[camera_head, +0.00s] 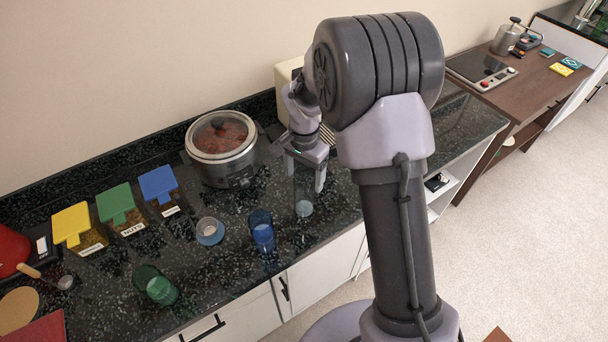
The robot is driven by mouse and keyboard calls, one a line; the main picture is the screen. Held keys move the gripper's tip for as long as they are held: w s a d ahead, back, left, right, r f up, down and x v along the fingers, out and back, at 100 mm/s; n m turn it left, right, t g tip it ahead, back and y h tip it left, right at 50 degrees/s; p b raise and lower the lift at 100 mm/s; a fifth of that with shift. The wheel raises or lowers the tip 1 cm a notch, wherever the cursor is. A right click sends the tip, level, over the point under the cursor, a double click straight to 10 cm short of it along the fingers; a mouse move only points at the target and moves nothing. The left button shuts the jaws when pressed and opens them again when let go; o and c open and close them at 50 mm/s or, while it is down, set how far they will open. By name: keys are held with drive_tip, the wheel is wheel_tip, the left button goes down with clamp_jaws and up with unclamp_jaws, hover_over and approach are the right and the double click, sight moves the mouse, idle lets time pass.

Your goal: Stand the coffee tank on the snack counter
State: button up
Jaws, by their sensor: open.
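My gripper (305,177) is open over the dark stone counter (345,212), its fingers pointing down. A clear, see-through vessel (303,205) stands upright on the counter directly below it. The fingertips seem to be at either side of its upper part; I cannot tell whether they touch it. A silver tank-like vessel (505,40) with a dark top handle stands on the brown table (510,90) at upper right. No label shows which vessel is the coffee tank. A beige appliance (287,76) behind the gripper is mostly hidden by my arm.
A slow cooker (222,165) stands left of my gripper. Yellow-, green- and blue-lidded bins (120,207) line the back left. A hotplate (480,70) is on the brown table.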

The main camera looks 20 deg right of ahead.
drive_tip(key=s+r+n+t+p, duration=0.1)
drive_tip(key=s+r+p, duration=0.15)
drive_tip(key=r, duration=1.55)
drive_tip(key=s+a+r+n+t, duration=0.1)
drive_tip(key=s+r, duration=0.1)
drive_tip(key=s, duration=0.5)
drive_tip(key=s+a+r+n+t+y, duration=0.1)
drive_tip(key=s+r+n+t, duration=0.1)
drive_tip(key=s, duration=0.6)
drive_tip(key=s+a+r+n+t+y, duration=0.1)
drive_tip(key=s+a+r, duration=0.1)
drive_tip(key=s, duration=0.5)
drive_tip(key=shift+s+r+n+t, duration=0.3)
drive_tip(key=shift+r+t, duration=0.1)
drive_tip(key=shift+b, duration=0.3)
